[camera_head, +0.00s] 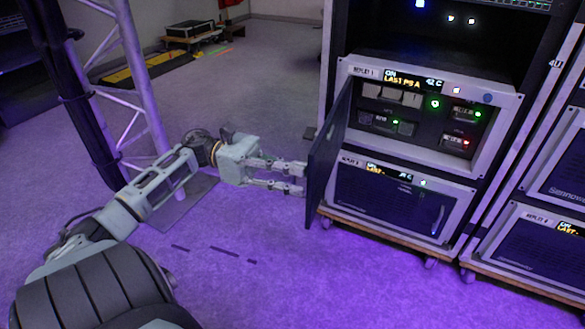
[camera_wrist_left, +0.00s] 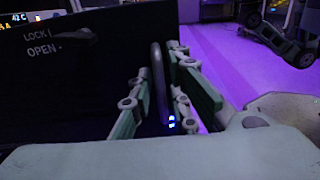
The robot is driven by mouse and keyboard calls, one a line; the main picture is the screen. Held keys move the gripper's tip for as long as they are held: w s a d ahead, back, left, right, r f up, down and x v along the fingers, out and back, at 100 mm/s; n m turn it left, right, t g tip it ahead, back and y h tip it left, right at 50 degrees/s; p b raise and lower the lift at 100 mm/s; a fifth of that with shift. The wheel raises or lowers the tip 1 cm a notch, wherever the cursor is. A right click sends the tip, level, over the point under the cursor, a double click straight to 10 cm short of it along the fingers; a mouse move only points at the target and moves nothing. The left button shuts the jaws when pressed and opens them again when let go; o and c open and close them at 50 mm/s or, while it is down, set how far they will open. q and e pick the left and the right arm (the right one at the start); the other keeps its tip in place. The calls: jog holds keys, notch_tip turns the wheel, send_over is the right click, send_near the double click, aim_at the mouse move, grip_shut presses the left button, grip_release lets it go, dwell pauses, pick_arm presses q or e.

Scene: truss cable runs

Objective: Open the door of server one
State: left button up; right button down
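Server one, labelled REPLAY 1 (camera_head: 480,85), is the upper unit in the rack, with its display lit. Its dark door (camera_head: 322,160) is swung out to the left, almost edge-on in the head view, and the bay behind it is exposed. My left gripper (camera_head: 303,179) is at the door's outer face, its two fingers apart. In the left wrist view the upright door handle (camera_wrist_left: 159,80) stands between the fingers (camera_wrist_left: 162,100), closer to the right one; firm contact cannot be told. The door panel (camera_wrist_left: 90,75) shows LOCK and OPEN markings.
A second server (camera_head: 390,200) with a shut door sits directly below. Another rack (camera_head: 550,200) stands at the right. A truss (camera_head: 135,80) with a base plate rises behind my left arm. The floor (camera_head: 270,280) in front is clear.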

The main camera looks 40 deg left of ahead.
pick_arm(q)
jog(key=v, duration=1.2)
dwell(0.4)
